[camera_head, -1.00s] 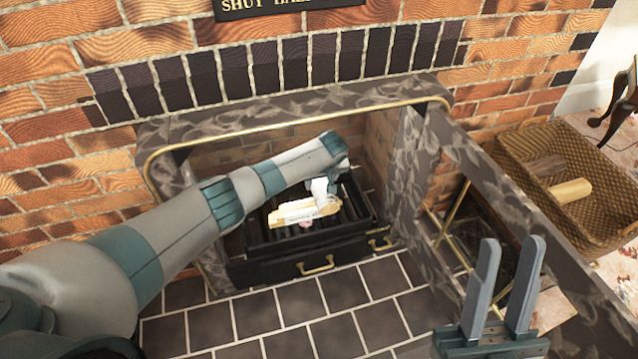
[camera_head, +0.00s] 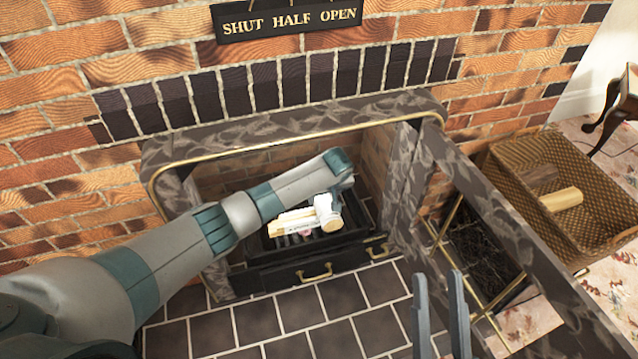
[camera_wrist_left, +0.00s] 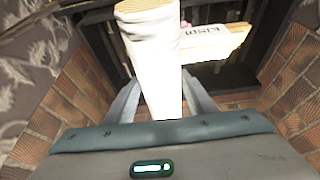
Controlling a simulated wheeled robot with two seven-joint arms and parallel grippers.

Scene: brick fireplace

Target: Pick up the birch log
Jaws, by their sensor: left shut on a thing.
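The birch log (camera_head: 327,206), white with a pale tan cut end, is in my left gripper inside the fireplace opening, above the grate. In the left wrist view the log (camera_wrist_left: 150,62) runs lengthwise between the two fingers of my left gripper (camera_wrist_left: 165,98), which is shut on it. The log partly hides the fingers. My right gripper (camera_head: 441,315) is open and empty in front of the hearth, its fingers apart.
A pale kindling bundle (camera_head: 290,222) lies on the dark grate behind the log; it shows lettering in the wrist view (camera_wrist_left: 215,42). The stone surround (camera_head: 300,122) frames the opening. A wicker basket (camera_head: 520,180) with logs stands right.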

